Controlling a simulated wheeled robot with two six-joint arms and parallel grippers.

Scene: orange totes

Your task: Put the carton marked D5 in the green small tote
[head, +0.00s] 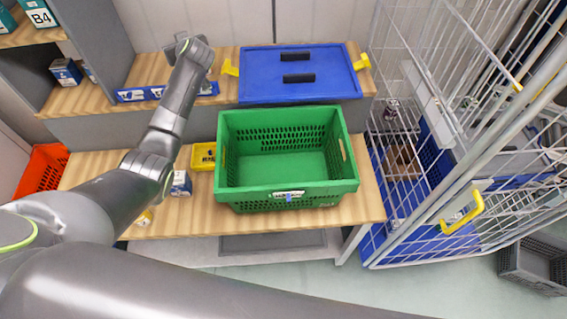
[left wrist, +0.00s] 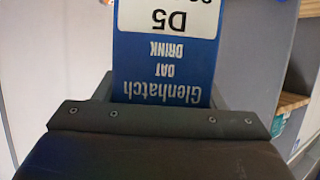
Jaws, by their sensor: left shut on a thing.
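The D5 carton (left wrist: 168,45), blue and white with upside-down lettering, fills the upper middle of the left wrist view. My left gripper (left wrist: 160,98) is shut on it, and the carton's far end runs out of the frame. In the head view my left arm reaches up over the shelf left of the blue lid; its fingers and the carton cannot be made out there. The green small tote (head: 240,192) stands open and looks empty on the wooden bench, to the right of and nearer than my left wrist. My right gripper is not in view.
A blue lidded tote (head: 300,80) with yellow handles sits behind the green tote. A yellow box (head: 204,156) and a small blue-and-white carton (head: 181,184) lie left of it. A wire cage (head: 430,130) stands right. A B4 carton (head: 40,15) is on the upper-left shelf.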

